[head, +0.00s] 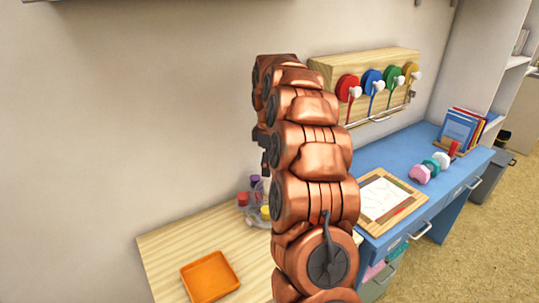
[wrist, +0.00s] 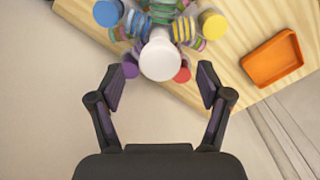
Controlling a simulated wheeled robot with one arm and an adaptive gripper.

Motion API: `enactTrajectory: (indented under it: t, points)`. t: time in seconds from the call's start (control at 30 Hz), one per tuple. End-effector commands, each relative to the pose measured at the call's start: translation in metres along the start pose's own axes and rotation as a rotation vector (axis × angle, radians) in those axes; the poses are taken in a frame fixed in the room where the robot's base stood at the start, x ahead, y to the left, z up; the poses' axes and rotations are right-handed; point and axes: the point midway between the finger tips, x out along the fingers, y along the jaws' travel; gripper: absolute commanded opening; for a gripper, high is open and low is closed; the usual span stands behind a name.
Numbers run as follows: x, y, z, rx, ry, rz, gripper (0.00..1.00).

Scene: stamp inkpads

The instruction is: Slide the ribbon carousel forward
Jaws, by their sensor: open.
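The ribbon carousel (wrist: 160,57), with a round white top and rolls with colored caps around it, stands at the top middle of the wrist view. In the head view the carousel (head: 243,199) is on the wooden table, largely hidden behind my copper arm. My gripper (wrist: 162,82) is open and empty in the wrist view. Its two dark fingertips are spread to the left and right of the white top's lower edge. I cannot tell whether they touch the carousel. My gripper's fingers are not clear in the head view.
An orange tray (head: 210,277) lies on the wooden table (head: 160,250), front of the carousel. A blue desk (head: 395,154) to the right holds a framed drawing board (head: 384,199). A wooden rack (head: 340,63) with colored spools hangs on the wall.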

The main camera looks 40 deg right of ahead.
Motion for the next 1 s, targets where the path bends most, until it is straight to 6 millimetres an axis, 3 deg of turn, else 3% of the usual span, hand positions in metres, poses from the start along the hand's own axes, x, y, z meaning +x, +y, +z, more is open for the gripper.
enactTrajectory:
  t: [0.33, 0.77, 1.0]
  points:
    - [0.036, 0.0, 0.0, 0.0, -0.001, -0.002, 0.78]
    - [0.043, 0.0, 0.0, 0.0, 0.0, 0.0, 0.78]
    - [0.043, 0.0, 0.0, 0.0, 0.0, 0.0, 0.54]
